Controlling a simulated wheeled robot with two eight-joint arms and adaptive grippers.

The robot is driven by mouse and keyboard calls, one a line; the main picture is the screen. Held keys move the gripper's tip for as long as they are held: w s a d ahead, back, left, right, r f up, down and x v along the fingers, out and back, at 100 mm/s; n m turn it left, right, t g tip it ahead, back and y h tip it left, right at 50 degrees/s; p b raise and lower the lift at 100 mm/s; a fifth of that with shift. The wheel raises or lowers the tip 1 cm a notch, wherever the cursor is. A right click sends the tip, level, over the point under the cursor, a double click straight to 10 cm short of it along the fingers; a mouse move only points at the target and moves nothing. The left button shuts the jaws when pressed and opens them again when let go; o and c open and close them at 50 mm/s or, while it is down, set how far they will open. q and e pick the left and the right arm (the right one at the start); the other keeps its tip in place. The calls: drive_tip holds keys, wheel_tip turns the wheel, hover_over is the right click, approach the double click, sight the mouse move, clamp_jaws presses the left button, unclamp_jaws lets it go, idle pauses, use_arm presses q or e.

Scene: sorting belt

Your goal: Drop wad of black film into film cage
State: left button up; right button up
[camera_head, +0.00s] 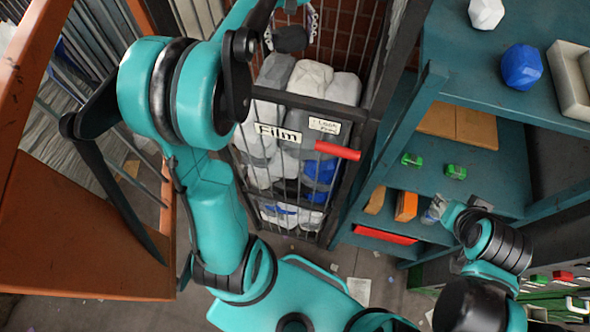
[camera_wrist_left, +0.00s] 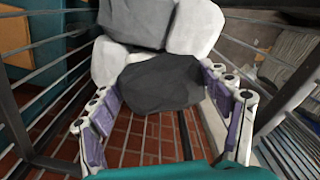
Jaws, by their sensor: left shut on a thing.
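The wad of black film (camera_head: 291,38) is dark, lumpy and rounded. It also shows in the left wrist view (camera_wrist_left: 161,82). My left gripper (camera_head: 289,30) is shut on it, with a finger on each side, over the upper part of the film cage. The film cage (camera_head: 262,186) is a dark barred frame with a "Film" sign and a red handle. White, grey and blue wads fill it. In the left wrist view, white and grey wads lie just beyond the black wad. My right gripper (camera_head: 438,211) is small and unclear by the shelves.
A teal shelf unit (camera_head: 480,88) stands right of the cage, with white and blue wads and a pale tray on top. Green items, boxes and a red tray lie on lower shelves. An orange-framed cage (camera_head: 95,248) stands at left. Brick wall lies behind.

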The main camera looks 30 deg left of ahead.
use_arm(q)
drive_tip(key=shift+f, duration=0.35)
drive_tip(key=shift+r, duration=0.1)
drive_tip(key=o, duration=0.8)
wheel_tip(320, 180, up, 12)
drive_tip(key=shift+f, duration=0.1)
